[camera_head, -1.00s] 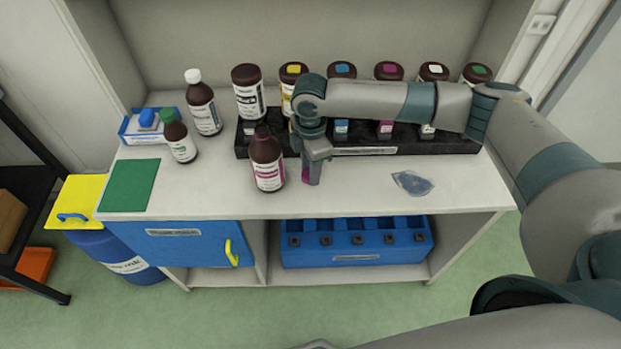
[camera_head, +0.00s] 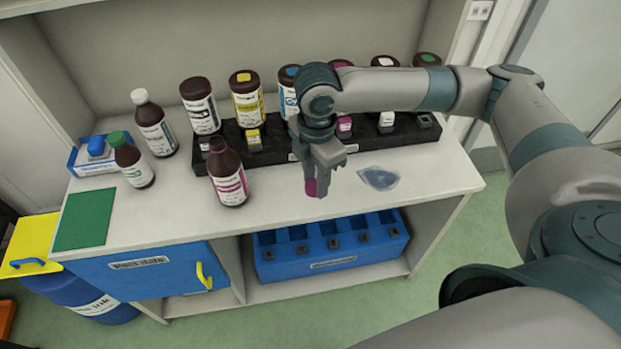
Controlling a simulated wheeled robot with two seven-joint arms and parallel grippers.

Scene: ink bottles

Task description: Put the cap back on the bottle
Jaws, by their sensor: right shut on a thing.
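A brown bottle with a magenta-striped label (camera_head: 229,180) stands upright near the front of the counter, its dark neck bare. My right gripper (camera_head: 316,188) points down to the right of this bottle, clearly apart from it. It is shut on a small magenta cap (camera_head: 311,187), which shows at the fingertips; the fingers hide part of it. I cannot tell how high the cap is above the counter. My left gripper is not in view.
A black rack (camera_head: 270,150) with several ink bottles stands behind, partly hidden by my right arm. A green-capped bottle (camera_head: 133,163) and a white-capped bottle (camera_head: 154,125) stand left. A blue puddle (camera_head: 379,178) lies right of the gripper. A green mat (camera_head: 85,218) lies front left.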

